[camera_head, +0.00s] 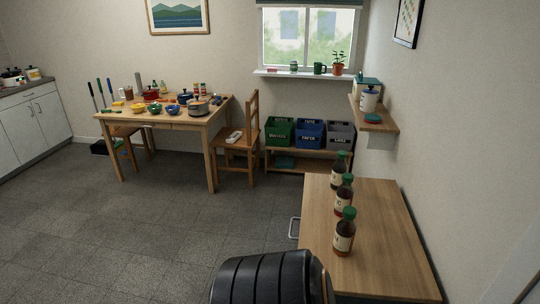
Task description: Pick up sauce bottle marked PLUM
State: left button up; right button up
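Three dark brown sauce bottles with green caps stand upright in a row on the wooden top of a low cabinet on the right. They are the far bottle (338,175), the middle bottle (343,198) and the near bottle (344,238). Each has a pale label, but the lettering is too small to read, so I cannot tell which is marked PLUM. The nearer bottles partly overlap those behind them. Neither of my grippers is in view.
The cabinet top (390,240) is bare right of the bottles, beside the wall. A wall shelf (378,118) holds a canister. A crowded wooden table (205,122) and a chair (240,145) stand farther back, near labelled bins (310,134). The left floor (110,225) is clear.

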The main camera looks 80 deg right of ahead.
aim_at(345, 231)
jog(key=z, duration=3.3)
